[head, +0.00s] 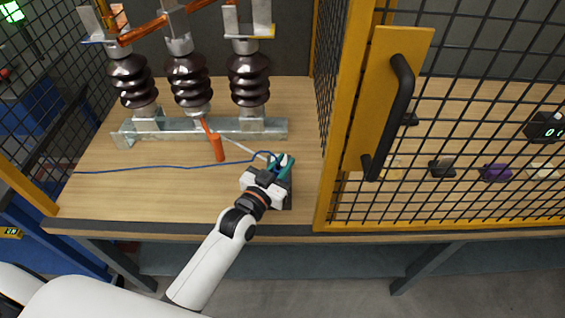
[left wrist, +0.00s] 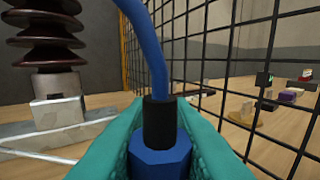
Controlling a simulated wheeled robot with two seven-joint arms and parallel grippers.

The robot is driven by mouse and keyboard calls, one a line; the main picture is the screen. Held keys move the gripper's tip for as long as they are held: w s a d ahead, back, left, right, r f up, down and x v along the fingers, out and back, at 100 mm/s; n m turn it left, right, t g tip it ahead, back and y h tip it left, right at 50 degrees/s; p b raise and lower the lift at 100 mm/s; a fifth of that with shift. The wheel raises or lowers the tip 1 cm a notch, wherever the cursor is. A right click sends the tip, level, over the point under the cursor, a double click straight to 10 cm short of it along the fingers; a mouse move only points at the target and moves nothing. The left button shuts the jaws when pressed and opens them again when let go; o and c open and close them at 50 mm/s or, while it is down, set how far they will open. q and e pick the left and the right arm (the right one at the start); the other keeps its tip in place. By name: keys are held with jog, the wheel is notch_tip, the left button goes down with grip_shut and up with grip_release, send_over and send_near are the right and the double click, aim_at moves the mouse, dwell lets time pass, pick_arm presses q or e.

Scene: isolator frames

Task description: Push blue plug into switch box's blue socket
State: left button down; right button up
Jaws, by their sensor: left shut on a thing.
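My left gripper (head: 280,163) has teal fingers and is shut on the blue plug (left wrist: 160,157). In the left wrist view the plug is a blue hexagonal body with a black collar, between the two fingers (left wrist: 160,150). Its blue cable (left wrist: 150,45) rises from the collar; in the head view the cable (head: 165,166) runs left across the table. A dark box (head: 286,193) sits under and beside the gripper, mostly covered; I cannot tell for sure that it is the switch box. No blue socket shows, and whether the plug is seated is hidden. My right gripper is not in view.
Brown ribbed insulators (head: 188,80) stand on a metal rail (head: 215,128) behind. An orange-handled rod (head: 217,147) lies left of the gripper. A yellow-framed mesh door (head: 372,110) with a black handle (head: 400,105) stands close on the right. The table's front left (head: 140,200) is clear.

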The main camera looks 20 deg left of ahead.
pick_arm(q)
jog(key=c, duration=1.2)
grip_release()
jog(key=v, duration=1.2)
jog(key=shift+f, duration=0.1)
